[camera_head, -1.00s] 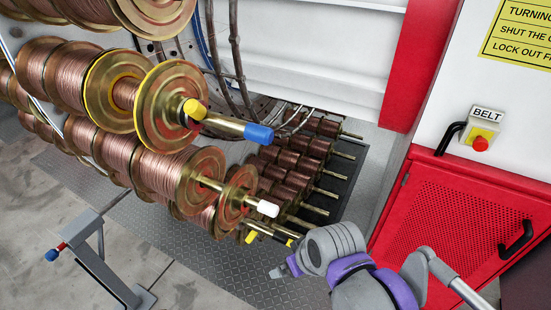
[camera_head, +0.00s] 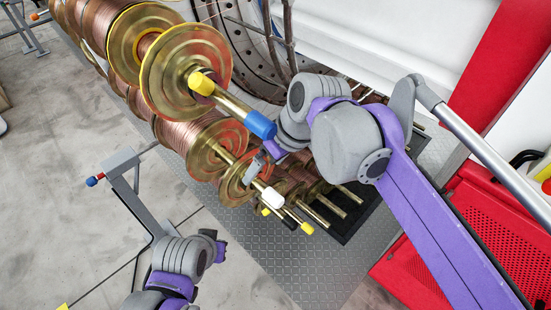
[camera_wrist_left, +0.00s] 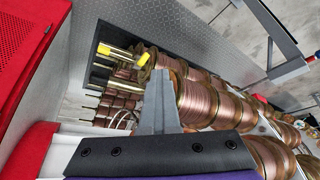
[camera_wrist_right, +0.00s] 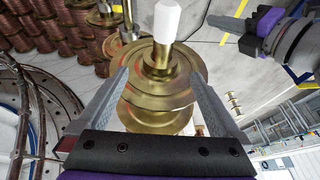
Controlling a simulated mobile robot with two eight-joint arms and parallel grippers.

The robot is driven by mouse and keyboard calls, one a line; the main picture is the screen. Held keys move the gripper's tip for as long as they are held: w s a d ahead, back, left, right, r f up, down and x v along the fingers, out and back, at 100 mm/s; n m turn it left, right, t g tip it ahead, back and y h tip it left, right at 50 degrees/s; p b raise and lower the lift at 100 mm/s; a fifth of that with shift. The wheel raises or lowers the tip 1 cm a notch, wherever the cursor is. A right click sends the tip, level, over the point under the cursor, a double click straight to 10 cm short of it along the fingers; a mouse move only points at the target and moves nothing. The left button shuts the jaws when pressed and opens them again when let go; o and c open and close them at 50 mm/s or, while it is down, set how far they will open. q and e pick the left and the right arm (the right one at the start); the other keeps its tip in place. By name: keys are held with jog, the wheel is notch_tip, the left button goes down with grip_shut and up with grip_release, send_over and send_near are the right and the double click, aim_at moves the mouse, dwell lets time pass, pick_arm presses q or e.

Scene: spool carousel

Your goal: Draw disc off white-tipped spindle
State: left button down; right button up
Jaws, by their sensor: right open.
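The white-tipped spindle (camera_head: 272,198) sticks out toward the lower right, below the blue-tipped one; its white tip also shows in the right wrist view (camera_wrist_right: 167,20). A brass disc (camera_wrist_right: 162,78) sits around this spindle, with another brass round behind it. My right gripper (camera_head: 258,168) is open at the disc, and in the right wrist view its two fingers lie on either side of the disc. I cannot tell whether they touch it. My left gripper (camera_head: 219,246) is low and apart from the spindle. Its fingers (camera_wrist_left: 158,100) look together, with nothing between them.
A blue-tipped spindle (camera_head: 260,124) with a yellow collar and a large copper spool is just above. Yellow-tipped rods (camera_head: 306,228) project below right. A grey stand (camera_head: 130,185) is at left. Red cabinet (camera_head: 450,235) is at right. Floor in front is clear.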

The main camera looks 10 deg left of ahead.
aim_at(256, 178)
jog(key=x, duration=0.6)
jog(key=shift+a+f, duration=0.2)
jog(key=shift+f, duration=0.15)
jog(key=shift+c, duration=0.2)
grip_shut()
